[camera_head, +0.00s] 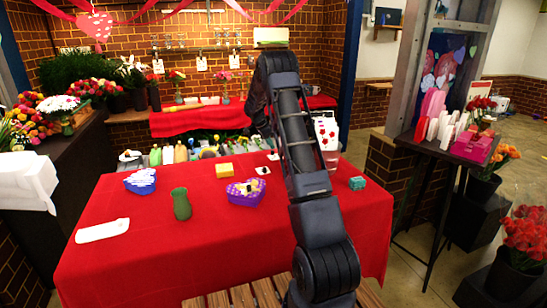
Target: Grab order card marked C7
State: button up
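Three white cards hang in a row on the brick back wall: a left card (158,66), a middle card (202,63) and a right card (234,61). Small white cards also lie on the red table, one near the heart box (263,170) and one farther back (273,156). All markings are too small to read, so I cannot tell which card is C7. My arm rises through the middle of the view and folds down at the far end. My gripper's fingers cannot be made out there.
The red-covered table (140,255) fills the middle. It holds a green vase (181,204), a purple heart box (246,193), a blue heart box (141,181), a yellow box (225,170) and a teal box (357,183). A dark side stand (462,150) and flower buckets (513,275) are at right.

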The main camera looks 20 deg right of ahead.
aim_at(274, 155)
jog(key=x, duration=0.4)
jog(key=shift+w+a+f, duration=0.1)
jog(key=shift+w+f, duration=0.05)
jog(key=shift+f, duration=0.15)
grip_shut()
